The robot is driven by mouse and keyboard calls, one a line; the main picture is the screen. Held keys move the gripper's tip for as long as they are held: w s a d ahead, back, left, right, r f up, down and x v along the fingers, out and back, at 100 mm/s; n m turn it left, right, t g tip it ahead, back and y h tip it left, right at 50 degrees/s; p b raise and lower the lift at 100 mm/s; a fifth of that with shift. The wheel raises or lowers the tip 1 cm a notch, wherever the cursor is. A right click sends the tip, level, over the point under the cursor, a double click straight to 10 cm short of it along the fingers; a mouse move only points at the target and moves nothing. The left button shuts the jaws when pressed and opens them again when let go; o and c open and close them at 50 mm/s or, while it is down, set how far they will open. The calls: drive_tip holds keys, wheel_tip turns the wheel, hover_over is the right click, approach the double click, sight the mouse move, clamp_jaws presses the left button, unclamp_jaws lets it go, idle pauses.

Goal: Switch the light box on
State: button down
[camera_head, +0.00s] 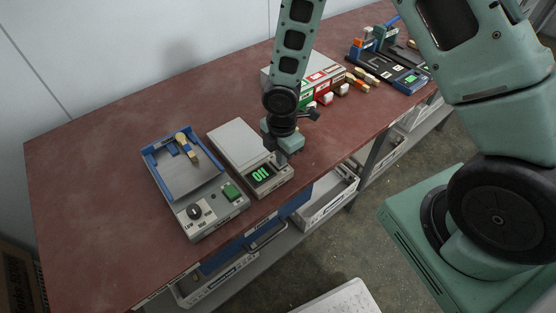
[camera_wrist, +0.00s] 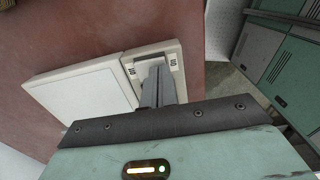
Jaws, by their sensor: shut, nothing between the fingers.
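The box that looks like the light box (camera_head: 236,143) lies on the red-brown bench, a flat pale box with a large plain top panel. Its front end has a dark window with green characters (camera_head: 261,175), too small to read surely. In the wrist view its white panel (camera_wrist: 80,103) and pale control end (camera_wrist: 131,74) show. My gripper (camera_head: 281,159) is shut and empty, pointing down at the right side of that front end. In the wrist view my fingers (camera_wrist: 156,75) overlap a grey part on the control end and partly hide it. I cannot tell whether they touch it.
A blue-framed device (camera_head: 190,175) with a black knob (camera_head: 194,212) and green button (camera_head: 231,190) stands left of the box. Red, green and white items (camera_head: 325,85) and a dark blue-edged fixture (camera_head: 385,62) stand farther back right. The bench's left end is clear.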

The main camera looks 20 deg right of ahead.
wheel_tip(320, 180, up, 7)
drive_tip(key=p, duration=0.6)
idle(0.4)
idle(0.4)
drive_tip(key=s+a+r+m+b, duration=0.1)
drive_tip(key=s+a+r+m, duration=0.25)
drive_tip(key=r, duration=0.25)
drive_tip(key=s+a+r+m+b, duration=0.1)
drive_tip(key=s+a+r+m, duration=0.1)
drive_tip(key=s+r+m, duration=0.35)
drive_tip(key=s+a+r+m+b, duration=0.1)
drive_tip(key=s+r+m+b, duration=0.1)
drive_tip(key=s+r+m, duration=0.2)
drive_tip(key=s+r, duration=0.3)
drive_tip(key=s, duration=0.4)
drive_tip(key=shift+r+y, duration=0.3)
drive_tip(key=shift+r, duration=0.1)
